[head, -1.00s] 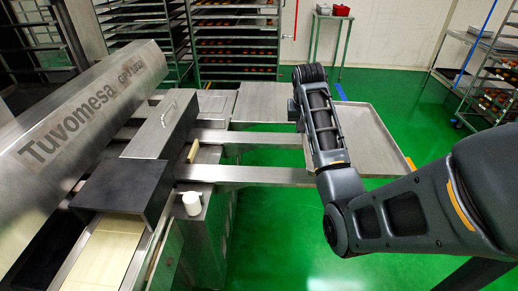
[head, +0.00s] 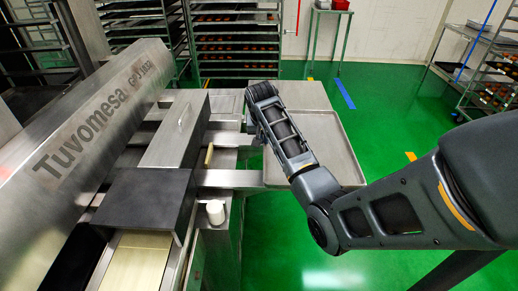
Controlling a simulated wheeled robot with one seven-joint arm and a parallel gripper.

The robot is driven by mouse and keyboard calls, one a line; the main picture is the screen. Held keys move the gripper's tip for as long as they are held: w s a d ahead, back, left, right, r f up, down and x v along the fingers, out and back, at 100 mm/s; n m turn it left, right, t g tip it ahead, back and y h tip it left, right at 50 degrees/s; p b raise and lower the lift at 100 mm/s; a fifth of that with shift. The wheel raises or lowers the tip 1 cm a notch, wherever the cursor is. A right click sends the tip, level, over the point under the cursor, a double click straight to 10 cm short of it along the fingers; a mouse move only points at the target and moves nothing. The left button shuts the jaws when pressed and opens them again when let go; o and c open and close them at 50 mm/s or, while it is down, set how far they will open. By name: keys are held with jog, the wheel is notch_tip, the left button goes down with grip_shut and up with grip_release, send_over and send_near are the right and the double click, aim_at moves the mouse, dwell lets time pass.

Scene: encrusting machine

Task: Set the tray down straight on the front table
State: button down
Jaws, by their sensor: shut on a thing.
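The tray (head: 335,150) is a shallow rectangular metal tray with a raised rim, right of the machine and partly behind my forearm. My gripper (head: 252,126) is at its left edge, shut on the tray; the fingers are mostly hidden by my wrist. A flat metal surface, seemingly the front table (head: 308,95), lies just beyond the tray's far edge. Metal rails (head: 228,178) run from the machine toward the tray's left side. I cannot tell whether the tray touches the rails or the table, or hangs above them.
The encrusting machine (head: 95,125) fills the left side, with a black cover (head: 145,203) and a white cylinder (head: 215,212) near its edge. Tray racks (head: 235,45) stand at the back, and another rack (head: 495,95) at right. Green floor lies open to the right.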

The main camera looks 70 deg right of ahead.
jog(key=shift+w+a+f, duration=0.15)
jog(key=shift+w+f, duration=0.1)
jog(key=shift+f, duration=0.6)
jog(key=shift+w+a+f, duration=0.1)
jog(key=shift+w+f, duration=0.2)
jog(key=shift+f, duration=0.5)
jog(key=shift+w+a+f, duration=0.15)
jog(key=shift+w+f, duration=0.1)
jog(key=shift+f, duration=0.6)
jog(key=c, duration=1.3)
grip_release()
jog(key=v, duration=1.2)
jog(key=shift+s+a, duration=0.1)
